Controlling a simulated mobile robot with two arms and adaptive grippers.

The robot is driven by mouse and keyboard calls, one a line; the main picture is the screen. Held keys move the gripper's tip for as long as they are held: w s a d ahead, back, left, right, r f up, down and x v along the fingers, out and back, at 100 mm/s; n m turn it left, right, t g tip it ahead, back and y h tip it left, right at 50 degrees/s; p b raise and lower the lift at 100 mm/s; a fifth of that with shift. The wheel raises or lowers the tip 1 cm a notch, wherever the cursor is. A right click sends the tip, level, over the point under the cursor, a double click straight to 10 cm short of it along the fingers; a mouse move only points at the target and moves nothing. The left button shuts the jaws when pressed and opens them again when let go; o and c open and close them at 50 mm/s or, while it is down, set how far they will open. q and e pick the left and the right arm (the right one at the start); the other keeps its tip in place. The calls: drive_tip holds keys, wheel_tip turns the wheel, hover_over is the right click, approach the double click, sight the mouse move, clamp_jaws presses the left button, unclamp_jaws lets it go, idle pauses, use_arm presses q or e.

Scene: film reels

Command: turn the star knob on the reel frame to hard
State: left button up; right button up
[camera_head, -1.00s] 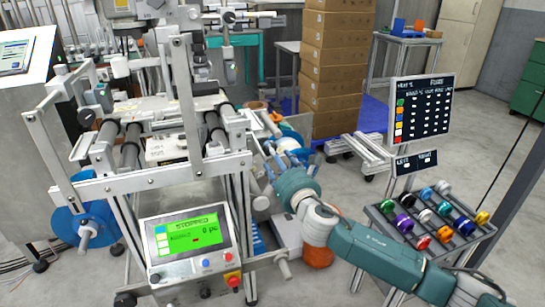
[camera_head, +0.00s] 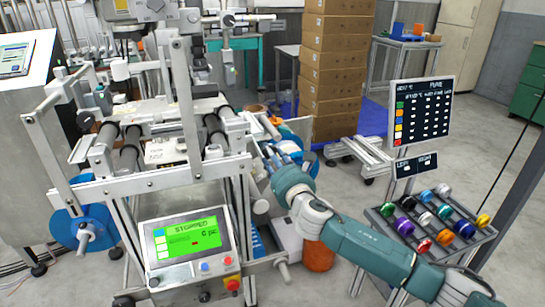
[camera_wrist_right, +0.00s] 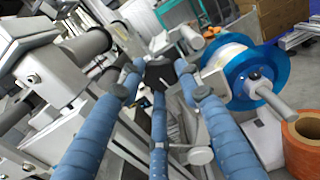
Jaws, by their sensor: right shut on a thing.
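The reel frame (camera_head: 175,183) is a grey metal machine with rollers. In the right wrist view, the dark star knob (camera_wrist_right: 160,73) sits among the blue fingertips of my right gripper (camera_wrist_right: 158,78), which is shut on it. The fingers cover much of the knob, so its setting cannot be read. In the head view my right gripper (camera_head: 275,162) reaches the right side of the frame, and the knob is hidden there. My left gripper is not in view.
A blue reel (camera_wrist_right: 243,77) and an orange roll (camera_wrist_right: 302,142) are close to the right of my gripper. A control panel (camera_head: 187,243) reads STOPPED. A dark board (camera_head: 423,110) and a rack of coloured spools (camera_head: 430,222) stand at the right.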

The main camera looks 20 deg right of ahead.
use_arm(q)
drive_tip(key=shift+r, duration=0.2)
use_arm(e)
drive_tip(key=shift+f+m, duration=0.15)
drive_tip(key=shift+m, duration=0.35)
use_arm(q)
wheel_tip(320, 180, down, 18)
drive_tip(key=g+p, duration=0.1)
drive_tip(key=p, duration=0.4)
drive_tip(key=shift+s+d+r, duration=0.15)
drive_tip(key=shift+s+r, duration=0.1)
use_arm(e)
drive_tip(key=shift+m, duration=9)
drive_tip(key=o, duration=1)
drive_tip(key=shift+o, duration=0.8)
